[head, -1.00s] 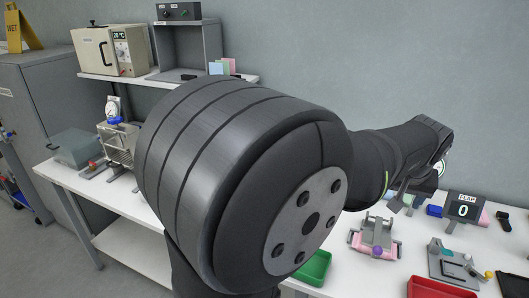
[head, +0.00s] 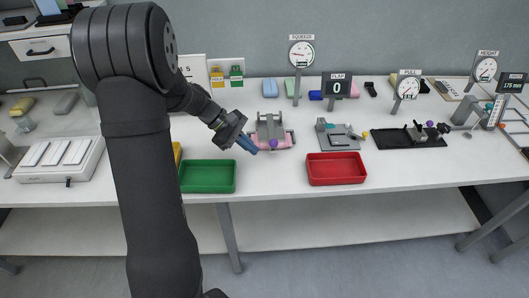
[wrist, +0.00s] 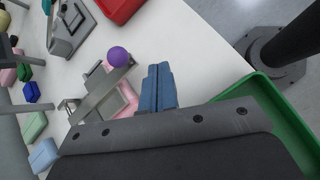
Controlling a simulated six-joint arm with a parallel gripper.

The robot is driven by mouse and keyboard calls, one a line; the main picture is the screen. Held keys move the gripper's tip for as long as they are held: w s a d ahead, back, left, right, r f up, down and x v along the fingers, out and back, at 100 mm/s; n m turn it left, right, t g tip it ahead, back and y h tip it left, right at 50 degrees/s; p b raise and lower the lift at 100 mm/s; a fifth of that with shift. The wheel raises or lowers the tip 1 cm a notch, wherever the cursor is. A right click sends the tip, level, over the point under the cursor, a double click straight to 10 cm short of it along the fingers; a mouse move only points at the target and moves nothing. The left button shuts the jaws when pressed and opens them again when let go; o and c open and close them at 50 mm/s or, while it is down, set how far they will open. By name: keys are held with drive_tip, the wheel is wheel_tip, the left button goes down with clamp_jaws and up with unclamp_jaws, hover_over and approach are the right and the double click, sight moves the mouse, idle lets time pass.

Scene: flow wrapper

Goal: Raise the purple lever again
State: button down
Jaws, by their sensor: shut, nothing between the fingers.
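The purple lever knob (head: 273,143) sits low at the front of a small device with a grey frame (head: 268,127) and a pink base (head: 286,139). In the wrist view the purple knob (wrist: 118,56) is at the end of a grey bar, over a pink part (wrist: 128,100). My gripper (head: 250,148) has blue fingers pressed together with nothing between them. It is low, just left of the knob in the head view. In the wrist view the fingertips (wrist: 158,68) are right of the knob, with a visible gap.
A green tray (head: 208,188) lies in front and left of my gripper, and a red tray (head: 337,181) to the right. A display (head: 338,88) behind reads 0. A grey device (head: 338,136) and a black tray (head: 390,138) stand farther right. White table is clear between them.

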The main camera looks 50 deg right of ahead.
sight(265, 160)
drive_tip(key=w+f+n+h, duration=0.1)
drive_tip(key=w+a+f+n+g+h, duration=0.1)
drive_tip(key=w+n+h, duration=0.1)
drive_tip(key=w+n+g+h, duration=0.1)
drive_tip(key=n+h, duration=0.1)
drive_tip(key=shift+w+a+f, duration=0.2)
drive_tip(key=shift+w+f, duration=0.1)
drive_tip(key=shift+f, duration=0.1)
drive_tip(key=shift+w+a+f+n+h, duration=0.1)
drive_tip(key=shift+w+n+h, duration=0.35)
drive_tip(key=shift+n, duration=0.25)
drive_tip(key=x, duration=1)
drive_tip(key=shift+f, duration=0.1)
